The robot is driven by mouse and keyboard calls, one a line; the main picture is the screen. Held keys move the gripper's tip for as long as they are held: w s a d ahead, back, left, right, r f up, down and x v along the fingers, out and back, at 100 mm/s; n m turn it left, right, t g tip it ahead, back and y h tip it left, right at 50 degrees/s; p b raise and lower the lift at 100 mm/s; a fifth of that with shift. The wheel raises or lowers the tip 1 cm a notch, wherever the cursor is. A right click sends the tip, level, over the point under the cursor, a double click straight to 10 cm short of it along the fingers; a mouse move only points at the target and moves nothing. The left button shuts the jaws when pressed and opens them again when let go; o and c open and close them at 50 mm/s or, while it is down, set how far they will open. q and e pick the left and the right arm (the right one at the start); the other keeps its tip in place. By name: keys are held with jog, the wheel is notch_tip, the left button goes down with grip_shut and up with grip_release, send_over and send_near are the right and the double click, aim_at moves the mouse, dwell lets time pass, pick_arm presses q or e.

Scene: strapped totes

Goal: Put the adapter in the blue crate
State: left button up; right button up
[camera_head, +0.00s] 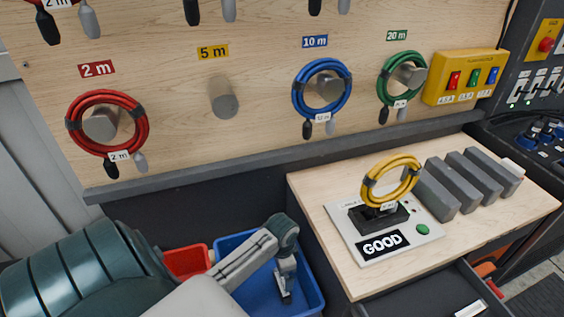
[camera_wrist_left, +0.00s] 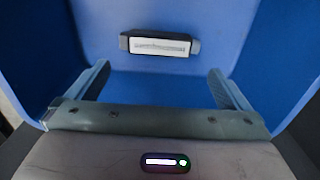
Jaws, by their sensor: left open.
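The blue crate (camera_head: 312,284) stands on the lower left side of the workbench, and its blue walls fill the left wrist view (camera_wrist_left: 190,20). My left gripper (camera_head: 284,296) reaches down into it. In the left wrist view its two fingers (camera_wrist_left: 159,70) are spread wide with nothing between them. A small dark adapter with a pale label (camera_wrist_left: 158,44) lies inside the crate just beyond the fingertips, apart from both fingers. In the head view I cannot make out the adapter clearly. My right gripper is not in view.
A red bin (camera_head: 188,261) sits left of the blue crate. The bench holds a tester marked GOOD (camera_head: 383,245) with a yellow cable coil (camera_head: 392,180) and several grey blocks (camera_head: 470,180). Cable coils hang on the wooden board (camera_head: 250,50). An open drawer (camera_head: 440,300) is below the bench.

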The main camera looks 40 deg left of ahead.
pick_arm(q)
jog(key=shift+r, duration=1.6)
